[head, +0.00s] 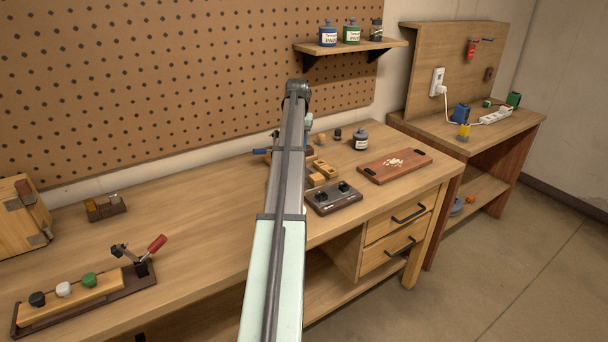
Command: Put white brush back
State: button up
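I cannot make out a white brush for certain. A small white round-topped piece (64,289) sits between a black one (38,299) and a green one (89,280) on a wooden strip at the front left of the bench. My arm rises through the middle of the head view to a dark joint (297,90). My gripper is not visible; the arm blocks part of the bench's middle.
A red-handled clamp (156,244) stands beside the strip. Wooden blocks (322,170), a dark two-knob box (333,198), a jar (361,139) and a reddish board with pale bits (394,166) occupy the right. The bench's left middle (190,215) is mostly clear.

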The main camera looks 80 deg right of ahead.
jog(key=shift+s+d+f, duration=0.1)
jog(key=shift+s+d, duration=0.25)
jog(key=shift+s, duration=0.45)
jog(key=shift+f, duration=4.85)
jog(key=shift+f, duration=0.15)
jog(key=o, duration=0.9)
jog(key=shift+o, duration=0.2)
notch_tip(320, 180, up, 12)
jog(key=a, duration=0.1)
jog(key=shift+a, duration=0.35)
jog(key=shift+o, duration=0.2)
